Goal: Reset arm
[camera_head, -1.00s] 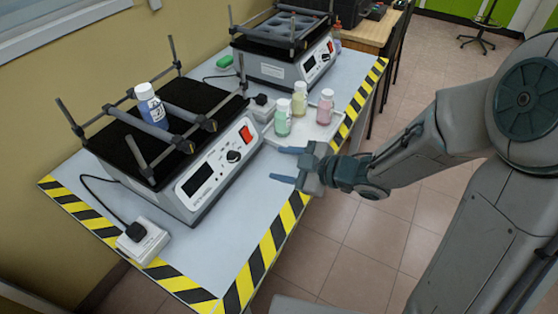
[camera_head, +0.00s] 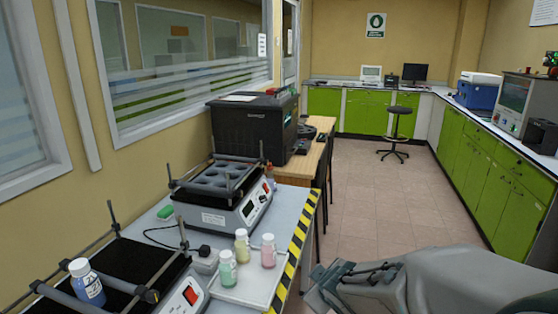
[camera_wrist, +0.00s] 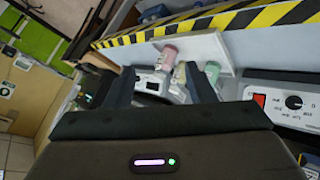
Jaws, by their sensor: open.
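My gripper (camera_head: 322,284) is at the bottom of the head view, off the right edge of the striped table, with my arm coming in from the lower right. In the wrist view my gripper (camera_wrist: 160,70) shows two dark fingers spread apart with nothing held between them. Beyond the fingers are a pink bottle (camera_wrist: 169,54), a yellowish bottle (camera_wrist: 179,73) and a green bottle (camera_wrist: 212,72). The fingertips are small and partly unclear in the head view.
A white tray (camera_head: 250,290) holds the green, yellow and pink bottles. A blue-labelled bottle (camera_head: 86,283) stands on the near shaker (camera_head: 135,262). A second shaker (camera_head: 222,198) and a black printer (camera_head: 252,128) stand farther back. Open floor (camera_head: 375,200) lies to the right.

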